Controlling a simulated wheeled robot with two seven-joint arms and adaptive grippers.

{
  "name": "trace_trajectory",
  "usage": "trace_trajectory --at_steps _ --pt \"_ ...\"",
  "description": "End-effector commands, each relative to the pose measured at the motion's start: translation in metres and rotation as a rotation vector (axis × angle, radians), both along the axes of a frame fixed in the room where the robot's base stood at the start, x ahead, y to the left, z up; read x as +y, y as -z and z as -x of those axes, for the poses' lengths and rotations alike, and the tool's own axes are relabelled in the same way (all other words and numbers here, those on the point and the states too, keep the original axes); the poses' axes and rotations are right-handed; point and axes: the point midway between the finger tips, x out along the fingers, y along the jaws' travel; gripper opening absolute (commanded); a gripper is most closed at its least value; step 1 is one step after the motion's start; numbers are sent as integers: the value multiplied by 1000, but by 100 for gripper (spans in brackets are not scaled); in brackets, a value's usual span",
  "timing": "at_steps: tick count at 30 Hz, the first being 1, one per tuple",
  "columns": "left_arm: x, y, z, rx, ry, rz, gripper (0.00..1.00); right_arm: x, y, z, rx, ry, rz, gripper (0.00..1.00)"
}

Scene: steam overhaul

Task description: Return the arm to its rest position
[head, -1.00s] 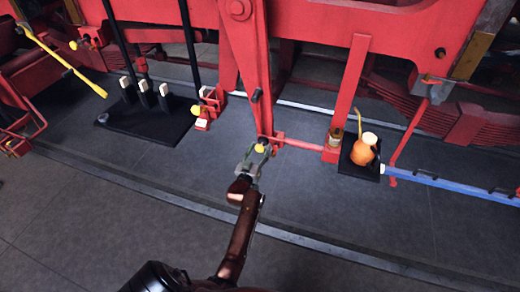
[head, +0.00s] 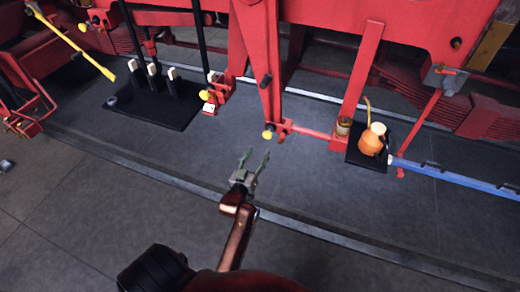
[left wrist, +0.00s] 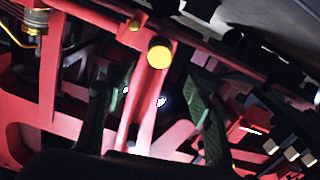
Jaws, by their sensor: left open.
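My left gripper (head: 254,163) is open and empty, its two fingers apart over the grey floor in the head view. It is below and left of the yellow-ended pin (head: 268,134) at the foot of the red hanging lever (head: 262,75), and apart from it. In the left wrist view the fingers (left wrist: 150,120) show as dark, blurred shapes on both sides, with the yellow pin end (left wrist: 159,53) above the gap between them. My left arm reaches in from the bottom of the head view. My right gripper is not in view.
An orange oil can (head: 371,143) stands on a small black tray at right, beside a blue bar (head: 455,180). A black mat (head: 180,116) with several pale-topped black handles lies at left. A yellow-handled lever (head: 75,47) is at upper left. The near floor is clear.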

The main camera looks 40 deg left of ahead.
Motion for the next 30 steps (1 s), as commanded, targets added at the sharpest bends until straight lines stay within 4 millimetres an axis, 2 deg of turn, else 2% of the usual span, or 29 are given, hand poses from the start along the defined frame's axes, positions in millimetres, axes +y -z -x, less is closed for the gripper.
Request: trace_trajectory --at_steps 17,20,23,26,30 --pt "0 0 2 1 0 -1 49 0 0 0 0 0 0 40" --pt "-3 7 6 39 11 -3 49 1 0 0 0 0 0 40" --pt "-11 27 22 149 42 -7 49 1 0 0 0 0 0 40" --pt "-27 60 53 334 93 -13 49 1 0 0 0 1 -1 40" --pt "-55 108 122 635 170 -16 49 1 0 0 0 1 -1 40"
